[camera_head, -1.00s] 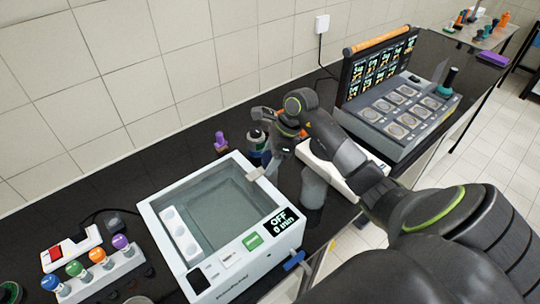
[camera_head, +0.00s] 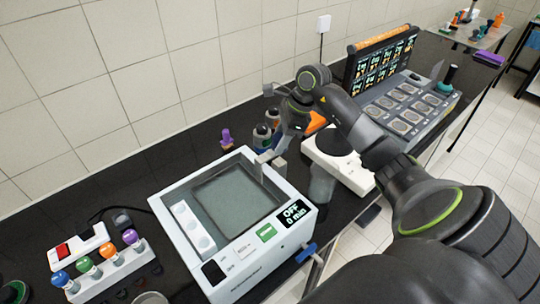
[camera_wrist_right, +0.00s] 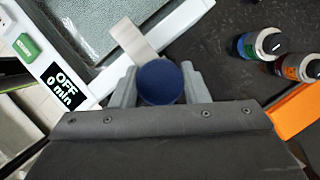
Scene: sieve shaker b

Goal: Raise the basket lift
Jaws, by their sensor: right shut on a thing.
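The white bath (camera_head: 210,257) has a grey textured surface (camera_head: 237,198) inside its opening, and its display (camera_head: 294,212) reads OFF, 0 min. A pale flat lever (camera_wrist_right: 132,38) runs from the bath's edge to a round dark blue knob (camera_wrist_right: 162,82) in the right wrist view. My right gripper (camera_head: 273,160) is at the bath's far right corner. Its fingers are shut on the knob, which sits between them. In the head view the gripper mostly hides the knob. My left gripper is not in view.
Small bottles (camera_head: 262,134) and a purple item (camera_head: 226,138) stand behind the bath. A white device with a dark round plate (camera_head: 345,175) is to its right, and a grey panel (camera_head: 410,112) lies beyond. A rack of coloured knobs (camera_head: 112,264) is at the left.

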